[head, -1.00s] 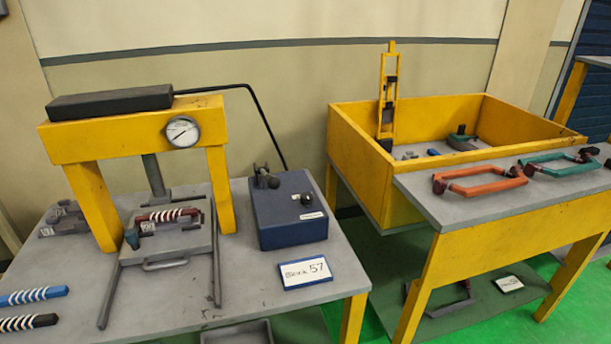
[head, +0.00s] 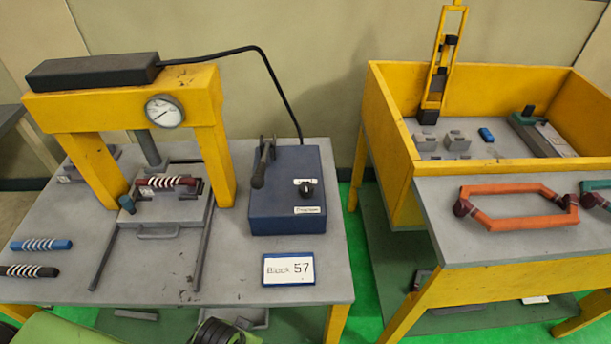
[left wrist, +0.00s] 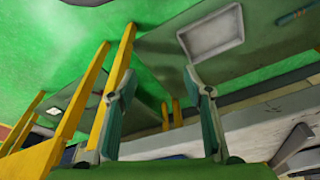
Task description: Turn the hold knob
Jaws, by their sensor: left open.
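The hold knob appears to be the small black round knob (head: 305,188) on a white plate, on top of the dark blue control box (head: 287,215). A dark lever (head: 263,165) stands on the same box, left of the knob. My left gripper (left wrist: 160,76) shows in the left wrist view, with its two teal-and-grey fingers apart and nothing between them. It is away from the knob, which that view does not show. My right gripper is in neither view.
A yellow press (head: 125,100) with a gauge (head: 164,111) stands left of the box, and a black cable arches behind. A yellow bin (head: 395,135) is at right.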

